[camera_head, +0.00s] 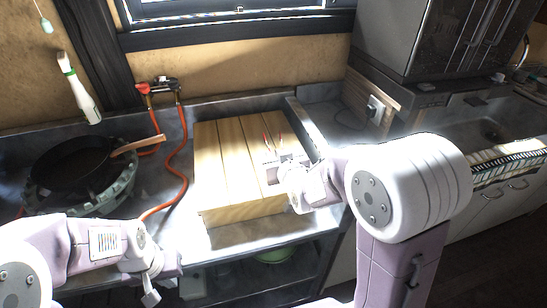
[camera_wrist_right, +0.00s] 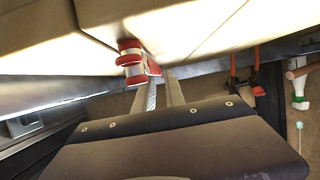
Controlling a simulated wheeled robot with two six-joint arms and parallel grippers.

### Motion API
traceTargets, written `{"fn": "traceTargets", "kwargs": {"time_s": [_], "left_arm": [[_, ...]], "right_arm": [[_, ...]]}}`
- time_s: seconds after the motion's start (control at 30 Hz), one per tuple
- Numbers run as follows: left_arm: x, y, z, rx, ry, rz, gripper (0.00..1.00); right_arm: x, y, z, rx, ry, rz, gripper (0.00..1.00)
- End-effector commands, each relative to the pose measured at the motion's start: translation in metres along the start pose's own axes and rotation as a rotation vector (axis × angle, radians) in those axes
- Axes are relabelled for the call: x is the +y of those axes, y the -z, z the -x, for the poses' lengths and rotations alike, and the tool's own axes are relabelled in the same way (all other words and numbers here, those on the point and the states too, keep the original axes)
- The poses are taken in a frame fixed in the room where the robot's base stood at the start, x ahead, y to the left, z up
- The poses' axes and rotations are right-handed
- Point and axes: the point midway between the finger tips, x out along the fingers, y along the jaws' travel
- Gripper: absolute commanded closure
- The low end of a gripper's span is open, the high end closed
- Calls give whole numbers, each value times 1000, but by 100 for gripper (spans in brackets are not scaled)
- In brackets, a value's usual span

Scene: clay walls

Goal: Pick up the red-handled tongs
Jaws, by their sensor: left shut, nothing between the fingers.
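My left gripper (camera_head: 151,292) is shut and empty at the lower left, away from the tongs.
The planked wooden block (camera_head: 207,160) stands on the grey counter. A dark pan (camera_head: 72,165) sits on a burner at left, beside an orange hose (camera_head: 183,150). A white-and-green bottle (camera_head: 82,95) is by the wall. A dark cabinet (camera_head: 420,40) stands at the right.

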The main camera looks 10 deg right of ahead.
Motion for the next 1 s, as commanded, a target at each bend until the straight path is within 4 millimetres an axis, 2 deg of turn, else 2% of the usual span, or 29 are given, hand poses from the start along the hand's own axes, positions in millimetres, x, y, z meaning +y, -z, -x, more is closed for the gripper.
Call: {"fn": "traceTargets", "kwargs": {"time_s": [0.1, 0.2, 0.4, 0.47, 1.0], "left_arm": [[0, 0, -5, 0, 0, 0, 100], [0, 0, -5, 0, 0, 0, 100], [0, 0, -5, 0, 0, 0, 100], [0, 0, -5, 0, 0, 0, 100], [0, 0, -5, 0, 0, 0, 100]], "right_arm": [[1, -2, -21, -1, -1, 0, 85], [1, -1, -29, -1, -1, 0, 85], [1, 0, -29, -1, -1, 0, 85], [1, 0, -29, -1, -1, 0, 100], [1, -1, -29, -2, -1, 0, 100]]}}
